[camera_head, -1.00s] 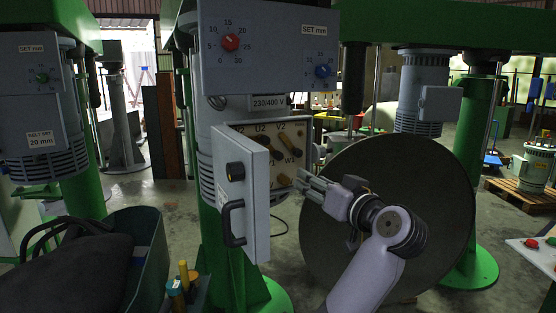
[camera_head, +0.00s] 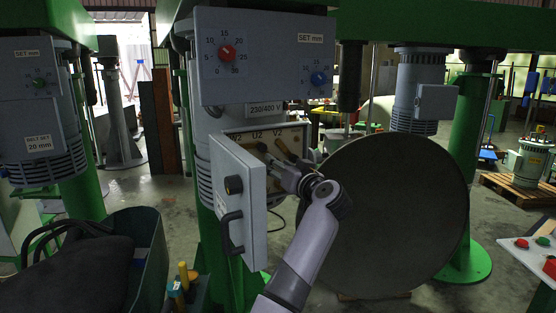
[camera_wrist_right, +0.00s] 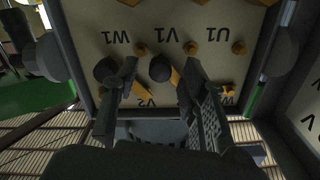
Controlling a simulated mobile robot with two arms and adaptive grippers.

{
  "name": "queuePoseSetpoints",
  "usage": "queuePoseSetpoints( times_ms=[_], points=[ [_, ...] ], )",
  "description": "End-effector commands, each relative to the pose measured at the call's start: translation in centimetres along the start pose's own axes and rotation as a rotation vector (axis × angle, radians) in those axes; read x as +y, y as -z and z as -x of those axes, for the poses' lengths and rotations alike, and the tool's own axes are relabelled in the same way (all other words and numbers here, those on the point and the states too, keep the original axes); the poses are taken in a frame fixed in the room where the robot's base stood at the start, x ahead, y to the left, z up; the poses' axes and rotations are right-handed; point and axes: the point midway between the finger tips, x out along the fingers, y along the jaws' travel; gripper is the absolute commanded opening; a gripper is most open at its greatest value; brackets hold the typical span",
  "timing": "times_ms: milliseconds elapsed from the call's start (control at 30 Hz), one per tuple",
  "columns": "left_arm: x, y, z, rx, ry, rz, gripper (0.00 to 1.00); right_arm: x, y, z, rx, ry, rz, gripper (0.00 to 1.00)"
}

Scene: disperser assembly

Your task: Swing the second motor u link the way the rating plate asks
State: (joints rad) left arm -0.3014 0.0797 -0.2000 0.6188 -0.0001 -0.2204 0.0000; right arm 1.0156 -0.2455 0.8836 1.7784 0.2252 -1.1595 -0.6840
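The open terminal box (camera_head: 293,132) under the 230/400 V plate (camera_head: 265,107) shows labels W2, U2 and V2. A slanted brass link (camera_head: 286,149) shows above my right gripper (camera_head: 280,172), which hides the lower terminals. In the right wrist view the panel (camera_wrist_right: 205,22) appears upside down. The middle link's black knob (camera_wrist_right: 160,68) lies between the spread fingers of my right gripper (camera_wrist_right: 160,70); I cannot tell whether they touch it. Another black-knobbed link (camera_wrist_right: 105,70) is just left of the left finger. A third brass piece (camera_wrist_right: 228,88) is right of the right finger. My left gripper is out of view.
The box's open door (camera_head: 240,195), with a black handle, hangs close left of my right gripper. A large dark disc (camera_head: 395,215) stands right of my arm. A bin (camera_head: 150,260) with dark cloth is at lower left. A control box with dials (camera_head: 265,55) sits above.

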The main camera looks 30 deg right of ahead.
Motion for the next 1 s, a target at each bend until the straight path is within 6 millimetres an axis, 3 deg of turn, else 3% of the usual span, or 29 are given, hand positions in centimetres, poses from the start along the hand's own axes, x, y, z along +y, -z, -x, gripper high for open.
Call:
queuePoseSetpoints(
  times_ms=[133, 433, 1000],
  points=[
    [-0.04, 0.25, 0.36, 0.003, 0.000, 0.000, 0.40, -0.03, 0.02, -1.03, 0.000, 0.000, 0.000, 0.40],
    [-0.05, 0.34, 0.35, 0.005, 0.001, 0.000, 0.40, 0.02, -0.03, -1.22, 0.001, -0.001, 0.000, 0.40],
    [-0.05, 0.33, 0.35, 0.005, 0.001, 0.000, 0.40, 0.02, -0.04, -1.19, 0.000, -0.001, 0.000, 0.02]
  ],
)
